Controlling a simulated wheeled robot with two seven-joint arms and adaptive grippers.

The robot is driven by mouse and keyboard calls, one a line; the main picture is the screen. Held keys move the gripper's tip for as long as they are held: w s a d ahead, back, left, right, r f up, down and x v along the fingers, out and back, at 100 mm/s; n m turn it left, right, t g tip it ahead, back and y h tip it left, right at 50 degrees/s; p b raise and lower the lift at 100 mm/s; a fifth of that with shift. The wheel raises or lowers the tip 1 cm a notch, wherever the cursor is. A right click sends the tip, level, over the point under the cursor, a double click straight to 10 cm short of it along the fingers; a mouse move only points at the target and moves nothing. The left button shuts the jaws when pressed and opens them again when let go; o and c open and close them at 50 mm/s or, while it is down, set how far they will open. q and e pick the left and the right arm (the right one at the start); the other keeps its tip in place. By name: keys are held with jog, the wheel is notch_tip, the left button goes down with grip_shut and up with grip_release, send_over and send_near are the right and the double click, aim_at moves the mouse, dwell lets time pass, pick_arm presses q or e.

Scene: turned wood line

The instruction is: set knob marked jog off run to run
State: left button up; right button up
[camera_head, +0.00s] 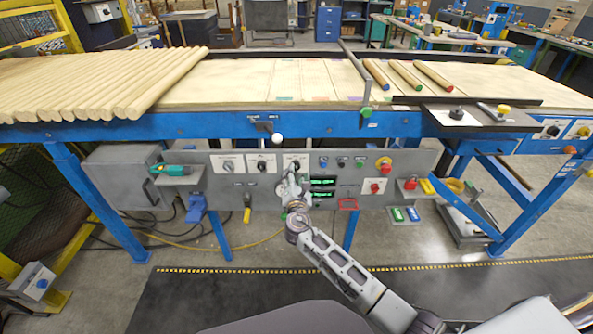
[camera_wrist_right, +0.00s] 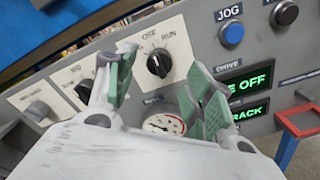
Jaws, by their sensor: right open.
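The jog off run knob is a black rotary knob (camera_wrist_right: 158,63) on a white plate in the right wrist view. The letters OFF and RUN show above it; the left part of the plate is behind a finger. Its exact pointer setting is too small to tell. In the head view the knob (camera_head: 294,164) is partly covered by my right gripper (camera_head: 291,182). My right gripper (camera_wrist_right: 161,62) is open, with one green-padded finger on each side of the knob in the wrist view. Contact cannot be told. My left gripper is not in view.
Two similar knobs (camera_head: 262,163) (camera_head: 228,164) sit left on the grey panel. A blue JOG button (camera_wrist_right: 232,33), a gauge (camera_wrist_right: 165,123) and green displays (camera_wrist_right: 248,84) are close by. A white-balled lever (camera_head: 277,138) is above. A red bracket (camera_head: 348,204) sticks out at right.

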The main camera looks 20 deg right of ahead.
aim_at(297, 169)
jog(key=x, duration=0.2)
jog(key=shift+w, duration=0.3)
jog(key=shift+w+d, duration=0.2)
jog(key=shift+w, duration=0.3)
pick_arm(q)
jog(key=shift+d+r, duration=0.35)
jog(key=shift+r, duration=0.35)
pick_arm(e)
jog(key=shift+w+d, duration=0.1)
jog(key=shift+w, duration=0.1)
jog(key=shift+c, duration=0.5)
jog(key=c, duration=0.9)
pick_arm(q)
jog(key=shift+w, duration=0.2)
